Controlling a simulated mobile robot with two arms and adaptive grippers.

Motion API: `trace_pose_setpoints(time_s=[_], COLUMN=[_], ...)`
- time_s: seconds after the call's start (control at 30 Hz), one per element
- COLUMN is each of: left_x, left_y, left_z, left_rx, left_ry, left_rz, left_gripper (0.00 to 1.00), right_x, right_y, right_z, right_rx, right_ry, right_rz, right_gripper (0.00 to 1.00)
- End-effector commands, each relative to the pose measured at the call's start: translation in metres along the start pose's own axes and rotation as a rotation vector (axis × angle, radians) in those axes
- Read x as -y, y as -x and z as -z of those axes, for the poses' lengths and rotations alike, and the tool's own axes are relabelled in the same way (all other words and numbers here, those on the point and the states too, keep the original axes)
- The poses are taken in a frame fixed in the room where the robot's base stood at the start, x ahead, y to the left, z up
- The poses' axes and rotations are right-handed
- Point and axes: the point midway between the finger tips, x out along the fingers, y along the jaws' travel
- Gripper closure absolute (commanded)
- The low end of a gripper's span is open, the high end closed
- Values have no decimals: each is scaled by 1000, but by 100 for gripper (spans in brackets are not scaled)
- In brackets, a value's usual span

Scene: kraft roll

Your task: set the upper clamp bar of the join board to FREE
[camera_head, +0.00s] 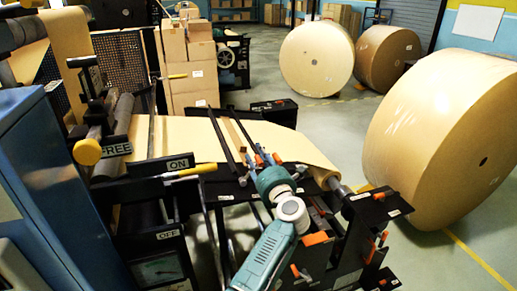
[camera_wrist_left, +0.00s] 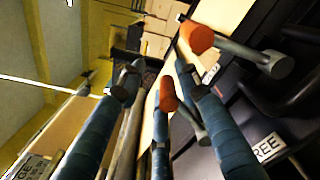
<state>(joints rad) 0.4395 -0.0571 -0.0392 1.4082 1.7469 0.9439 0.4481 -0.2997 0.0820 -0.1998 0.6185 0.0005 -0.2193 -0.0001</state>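The join board (camera_head: 226,186) is a dark board in the middle of the head view, with kraft paper over it. Two dark bars (camera_head: 222,138) cross the paper; I cannot tell for sure which is the upper clamp bar. Orange-tipped levers (camera_head: 276,158) stand at their near end, and red-orange knobs (camera_wrist_left: 199,38) with grey pins show in the left wrist view. Contact is unclear. My right gripper is out of view.
A yellow-handled lever (camera_head: 190,173) and an ON plate (camera_head: 178,164) stand left of the board, with another FREE plate (camera_head: 115,149) beyond. Large kraft rolls (camera_head: 425,150) stand on the floor at right. Stacked cartons (camera_head: 190,60) stand behind.

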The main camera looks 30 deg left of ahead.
Motion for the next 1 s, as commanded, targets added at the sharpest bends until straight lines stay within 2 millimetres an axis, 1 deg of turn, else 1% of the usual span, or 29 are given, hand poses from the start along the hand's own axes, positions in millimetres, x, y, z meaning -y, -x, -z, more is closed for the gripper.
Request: trace_pose_setpoints(time_s=[0.03,0.23,0.4,0.57,0.83,0.87,0.93,1.0], left_x=[-6,-33,-52,-60,-61,-61,-61,-62], left_y=[0,2,2,2,2,2,5,13], left_z=[-7,-36,-56,-64,-66,-66,-65,-64], left_rx=[1,1,1,0,0,0,4,19], left_ry=[6,9,5,2,0,0,-13,-61], left_rz=[-1,0,2,2,2,2,1,-4], left_gripper=[67,67,67,67,67,71,85,99], right_x=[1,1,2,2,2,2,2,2], right_y=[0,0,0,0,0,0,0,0], right_z=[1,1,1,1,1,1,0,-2], right_rx=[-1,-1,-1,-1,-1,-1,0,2], right_ry=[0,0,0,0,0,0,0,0], right_rz=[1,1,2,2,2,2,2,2], right_gripper=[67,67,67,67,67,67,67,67])
